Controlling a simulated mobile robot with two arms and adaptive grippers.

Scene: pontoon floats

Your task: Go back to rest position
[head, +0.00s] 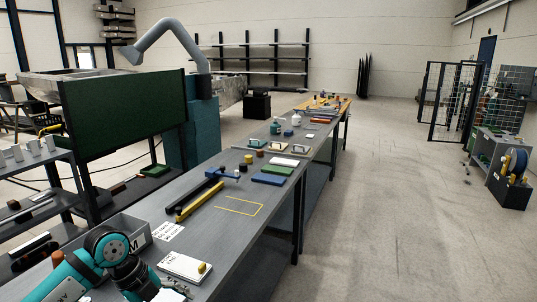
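My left arm comes in at the bottom left, folded over the near end of the long grey workbench (222,228). What looks like my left gripper (177,289) is a small grey metal part at the bottom edge, beside a white block with a yellow knob (184,267). It is too small and cut off to tell whether it is open or shut, and I see nothing held in it. My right gripper is not in view.
On the bench are a grey bin (138,235), a yellow bar (200,201), a blue slab (268,179) and a green slab (278,170). A yellow outlined rectangle (240,205) is empty. A shelf rack (62,155) stands left. The floor (375,210) to the right is clear.

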